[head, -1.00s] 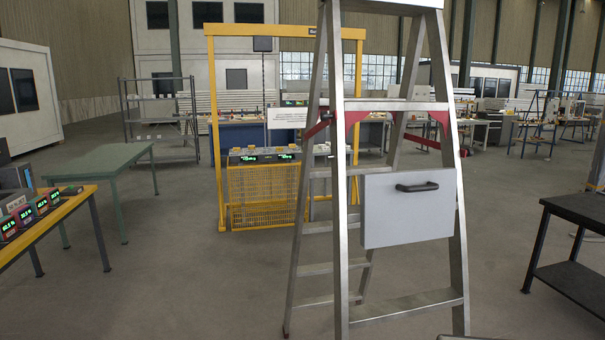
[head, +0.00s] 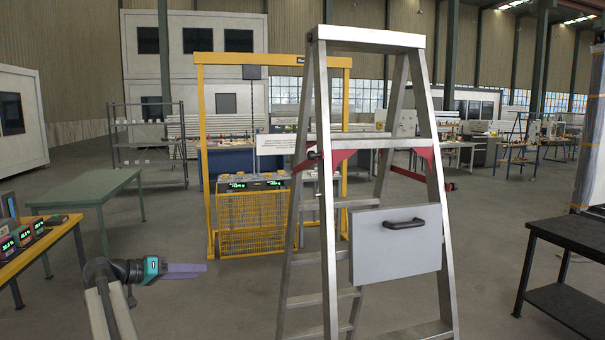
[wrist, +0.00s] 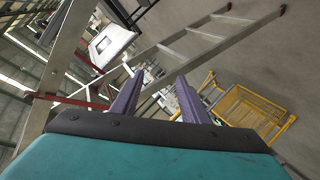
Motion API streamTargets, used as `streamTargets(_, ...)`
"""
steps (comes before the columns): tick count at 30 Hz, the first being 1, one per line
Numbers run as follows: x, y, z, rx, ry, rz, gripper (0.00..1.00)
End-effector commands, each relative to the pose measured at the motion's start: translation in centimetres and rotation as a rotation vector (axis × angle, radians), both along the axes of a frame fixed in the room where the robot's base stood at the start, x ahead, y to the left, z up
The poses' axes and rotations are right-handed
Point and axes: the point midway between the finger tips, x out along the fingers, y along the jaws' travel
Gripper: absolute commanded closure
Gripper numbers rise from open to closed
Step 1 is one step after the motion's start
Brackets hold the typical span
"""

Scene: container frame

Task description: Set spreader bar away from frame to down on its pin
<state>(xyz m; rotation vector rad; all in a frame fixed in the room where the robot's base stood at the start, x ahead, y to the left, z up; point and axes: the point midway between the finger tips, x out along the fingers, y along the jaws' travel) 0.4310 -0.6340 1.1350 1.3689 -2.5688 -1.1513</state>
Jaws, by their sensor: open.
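A tall aluminium stepladder (head: 328,200) stands open in the middle of the head view. A red spreader bar (head: 408,173) slants down to the right at mid-height, and its dark end shows just past the right rail. Another red piece (head: 307,162) shows at the left rail. Whether either bar sits on a pin is too small to tell. My gripper (head: 205,270), teal with purple fingers, is at the lower left of the ladder, apart from it. In the wrist view its fingers (wrist: 157,95) are spread and empty, and a red bar (wrist: 75,102) crosses the ladder at left.
A grey panel with a black handle (head: 395,243) covers part of the ladder's front. A yellow frame with a mesh basket (head: 252,222) stands behind it. A green table (head: 92,188) and yellow bench are left; a black table (head: 565,235) is right. Floor left of the ladder is open.

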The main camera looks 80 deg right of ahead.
Motion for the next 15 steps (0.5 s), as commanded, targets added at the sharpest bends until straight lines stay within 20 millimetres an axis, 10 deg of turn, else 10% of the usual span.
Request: streamTargets(15, -15.0, -3.4, 27.0, -0.491, -0.082, -0.39, 0.59)
